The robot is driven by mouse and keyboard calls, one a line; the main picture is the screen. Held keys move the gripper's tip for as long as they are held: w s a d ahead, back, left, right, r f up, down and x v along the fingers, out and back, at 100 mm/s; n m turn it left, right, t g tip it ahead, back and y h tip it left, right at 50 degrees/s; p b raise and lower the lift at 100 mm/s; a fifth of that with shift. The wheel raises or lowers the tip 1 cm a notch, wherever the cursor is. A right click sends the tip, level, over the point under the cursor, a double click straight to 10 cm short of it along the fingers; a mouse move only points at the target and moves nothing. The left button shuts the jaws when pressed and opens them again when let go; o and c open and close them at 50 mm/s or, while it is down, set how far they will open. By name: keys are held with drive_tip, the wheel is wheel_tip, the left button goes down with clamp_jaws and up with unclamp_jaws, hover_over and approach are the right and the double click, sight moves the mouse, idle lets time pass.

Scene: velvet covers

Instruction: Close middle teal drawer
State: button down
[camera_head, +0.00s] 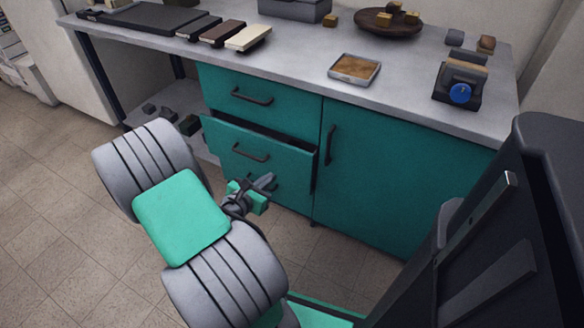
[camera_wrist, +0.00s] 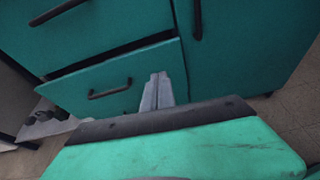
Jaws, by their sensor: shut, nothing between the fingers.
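The middle teal drawer (camera_head: 275,158) stands partly pulled out, with a dark gap along its top edge. It also shows in the wrist view (camera_wrist: 130,72), with its dark bar handle (camera_wrist: 110,88). My gripper (camera_head: 267,182) is shut and empty. Below, my gripper and arm hide much of the cabinet front.
The top drawer (camera_head: 285,103) looks shut. A teal door (camera_head: 400,180) with a vertical handle is to the right and looks shut. Tiled floor (camera_head: 50,200) is open at left.

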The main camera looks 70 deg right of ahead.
drive_tip(key=b, duration=0.4)
approach(296, 153)
drive_tip(key=shift+n, duration=0.4)
drive_tip(key=x, duration=0.5)
drive_tip(key=shift+s+d+f, duration=0.1)
drive_tip(key=shift+s+f, duration=0.05)
drive_tip(key=shift+f, duration=0.2)
drive_tip(key=shift+d+r, duration=0.1)
drive_tip(key=shift+d, duration=0.45)
